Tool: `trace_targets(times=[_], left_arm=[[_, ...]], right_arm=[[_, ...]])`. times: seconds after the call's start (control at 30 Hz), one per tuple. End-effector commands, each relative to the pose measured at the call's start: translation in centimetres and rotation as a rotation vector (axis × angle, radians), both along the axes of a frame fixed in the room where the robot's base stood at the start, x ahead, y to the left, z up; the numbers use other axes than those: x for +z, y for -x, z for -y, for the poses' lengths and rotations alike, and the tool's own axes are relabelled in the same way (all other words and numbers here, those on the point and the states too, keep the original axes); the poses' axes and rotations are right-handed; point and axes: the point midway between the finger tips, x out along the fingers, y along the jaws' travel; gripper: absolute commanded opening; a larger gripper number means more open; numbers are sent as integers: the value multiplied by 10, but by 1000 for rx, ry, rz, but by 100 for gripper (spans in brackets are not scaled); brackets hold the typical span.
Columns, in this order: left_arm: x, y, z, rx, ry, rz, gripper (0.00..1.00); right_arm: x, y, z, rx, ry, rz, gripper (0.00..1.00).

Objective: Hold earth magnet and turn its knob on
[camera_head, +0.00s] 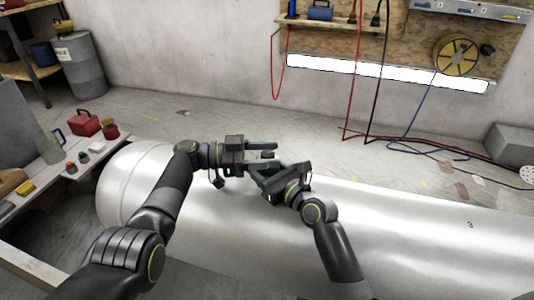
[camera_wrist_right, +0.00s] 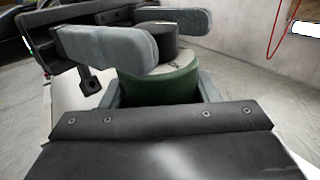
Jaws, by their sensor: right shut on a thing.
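The earth magnet (camera_wrist_right: 158,84) is a green cylinder with a pale top, upright in the right wrist view. Its black knob (camera_wrist_right: 157,40) stands on top. My right gripper (camera_wrist_right: 160,96) is shut on the green body, one finger at each side. My left gripper (camera_head: 266,150) reaches in from the left. Its two grey finger pads (camera_wrist_right: 135,35) stand on either side of the knob, one in front and one behind, and look spread; contact with the knob is not clear. In the head view the grippers mostly hide the magnet.
A big shiny metal cylinder (camera_head: 410,230) lies under both arms. A bench (camera_head: 60,178) with a jug, a red box (camera_head: 84,123) and small items is at left. A grey drum (camera_head: 80,65) stands behind. Cables (camera_head: 430,148) lie on the floor at right.

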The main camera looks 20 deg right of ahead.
Motion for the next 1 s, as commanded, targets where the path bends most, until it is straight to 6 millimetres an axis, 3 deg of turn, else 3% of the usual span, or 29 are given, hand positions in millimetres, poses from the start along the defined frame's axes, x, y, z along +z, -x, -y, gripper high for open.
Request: trace_targets(times=[0.37, 0.8, 1.0], left_arm=[[1, -3, -10, 1, 1, 1, 52], [0, -25, -94, 1, -1, 1, 52], [0, -30, -114, 0, 0, 0, 52]], right_arm=[[0, 0, 1, -1, 2, 1, 23], [0, 0, 1, -1, 2, 1, 23], [0, 0, 1, -1, 2, 0, 23]])
